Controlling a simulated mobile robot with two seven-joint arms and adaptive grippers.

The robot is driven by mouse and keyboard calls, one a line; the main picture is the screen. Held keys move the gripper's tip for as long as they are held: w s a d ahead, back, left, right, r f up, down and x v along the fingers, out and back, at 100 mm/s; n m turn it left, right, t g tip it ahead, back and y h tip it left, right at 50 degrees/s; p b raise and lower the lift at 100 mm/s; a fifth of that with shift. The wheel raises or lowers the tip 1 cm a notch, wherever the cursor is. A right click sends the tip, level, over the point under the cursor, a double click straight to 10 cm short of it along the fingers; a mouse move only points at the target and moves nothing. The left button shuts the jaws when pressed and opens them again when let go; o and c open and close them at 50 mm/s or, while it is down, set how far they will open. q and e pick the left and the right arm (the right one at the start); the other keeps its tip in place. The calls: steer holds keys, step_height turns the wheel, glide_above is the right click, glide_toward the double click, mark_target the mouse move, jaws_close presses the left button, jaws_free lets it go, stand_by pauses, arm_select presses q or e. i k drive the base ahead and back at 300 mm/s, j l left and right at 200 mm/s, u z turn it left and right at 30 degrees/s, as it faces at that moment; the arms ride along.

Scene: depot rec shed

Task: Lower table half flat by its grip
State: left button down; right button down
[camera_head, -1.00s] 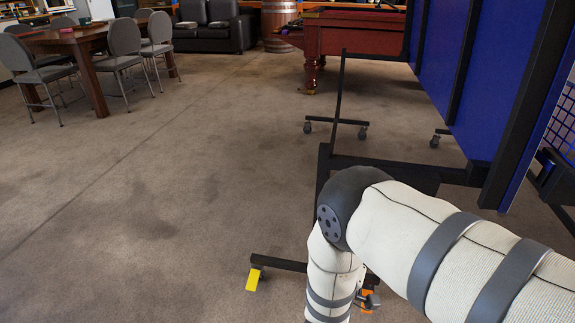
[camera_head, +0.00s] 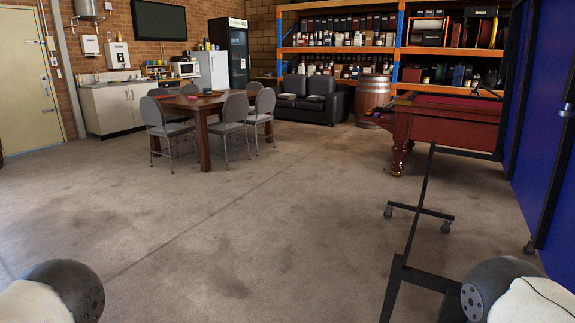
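The blue table half (camera_head: 540,150) stands upright on edge at the right side of the head view, cut off by the right frame edge. A small pale fitting (camera_head: 567,111) shows on its dark frame; I cannot tell if it is the grip. Its black wheeled undercarriage (camera_head: 420,272) stands on the floor. A rounded joint of my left arm shows at the bottom left, and one of my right arm at the bottom right, in front of the undercarriage. Both grippers are out of view.
A red pool table (camera_head: 440,122) stands behind the undercarriage, with a barrel (camera_head: 372,95) and black sofa (camera_head: 322,102) farther back. A wooden table (camera_head: 195,104) with grey chairs stands at the left back. The middle carpet (camera_head: 270,225) is clear.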

mark_target(537, 145)
steer(key=k+l+z, duration=0.1)
steer(key=l+z, duration=0.2)
steer(key=l, duration=1.4)
steer(key=l+z, duration=0.25)
steer(key=l, duration=1.4)
steer(key=i, duration=0.05)
